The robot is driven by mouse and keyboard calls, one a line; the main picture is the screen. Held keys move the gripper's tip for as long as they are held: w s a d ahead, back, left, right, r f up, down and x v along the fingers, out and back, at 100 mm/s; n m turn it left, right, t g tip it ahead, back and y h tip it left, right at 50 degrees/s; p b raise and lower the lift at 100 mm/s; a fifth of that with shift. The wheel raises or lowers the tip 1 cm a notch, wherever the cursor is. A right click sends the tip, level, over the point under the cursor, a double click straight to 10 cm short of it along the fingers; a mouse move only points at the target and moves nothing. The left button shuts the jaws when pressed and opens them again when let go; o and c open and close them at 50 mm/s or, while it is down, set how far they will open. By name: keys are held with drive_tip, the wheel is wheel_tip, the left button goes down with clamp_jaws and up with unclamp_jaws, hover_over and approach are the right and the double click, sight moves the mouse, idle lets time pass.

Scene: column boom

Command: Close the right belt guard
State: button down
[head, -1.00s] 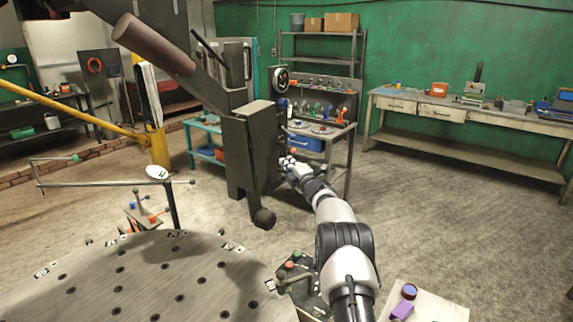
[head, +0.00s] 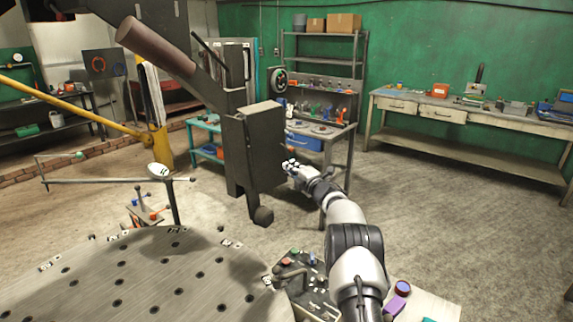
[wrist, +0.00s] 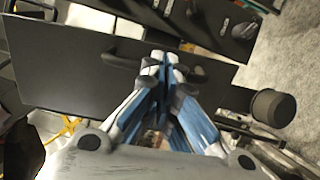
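The right belt guard, a dark grey panel (head: 266,150), is on the tall box at the lower end of the boom in the head view. In the wrist view the dark panel (wrist: 65,70) spans the left and middle. A black bar handle (wrist: 118,56) shows on both sides of my fingertips. My gripper (wrist: 166,68) has its blue-and-grey fingers together, tips in front of the middle of the handle. Whether they touch is unclear. In the head view my gripper (head: 290,168) is at the panel's right edge. The guard's hinge and latch cannot be made out.
A perforated round metal table (head: 150,285) fills the front left. A dark round knob (head: 263,216) hangs below the box. A grey shelf bench (head: 335,135) stands behind my gripper, and a long workbench (head: 470,125) at the right. The floor between is free.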

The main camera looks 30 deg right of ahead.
drive_tip(key=s+d+r+m+g+h+p, duration=0.1)
drive_tip(key=s+d+m+h, duration=0.35)
drive_tip(key=d+m, duration=0.35)
drive_tip(key=s+d+m+g+h, duration=0.2)
drive_tip(key=s+d+m+h, duration=0.3)
drive_tip(key=d, duration=0.6)
drive_tip(key=s+a+f+m+g+y+p, duration=0.1)
drive_tip(key=s+a+f+m+g, duration=0.25)
drive_tip(key=m, duration=0.65)
drive_tip(key=s+f+m+g+y+p, duration=0.1)
drive_tip(key=s+f+m+g+y, duration=0.2)
drive_tip(key=f+m, duration=0.5)
drive_tip(key=a+r+m+y+p, duration=0.1)
drive_tip(key=a+m+y, duration=0.3)
drive_tip(key=a+m, duration=0.9)
drive_tip(key=w+a+r+m+t+p, duration=0.1)
drive_tip(key=a+r+m+t, duration=0.15)
drive_tip(key=r+m, duration=0.35)
drive_tip(key=a+r+m+t, duration=0.2)
drive_tip(key=r+m+t, duration=0.1)
drive_tip(key=r+m, duration=0.3)
drive_tip(key=r+x, duration=0.1)
drive_tip(key=x, duration=1.2)
drive_tip(key=shift+w+r+m+t, duration=0.15)
drive_tip(key=shift+w+m+t, duration=0.15)
drive_tip(key=shift+w, duration=0.35)
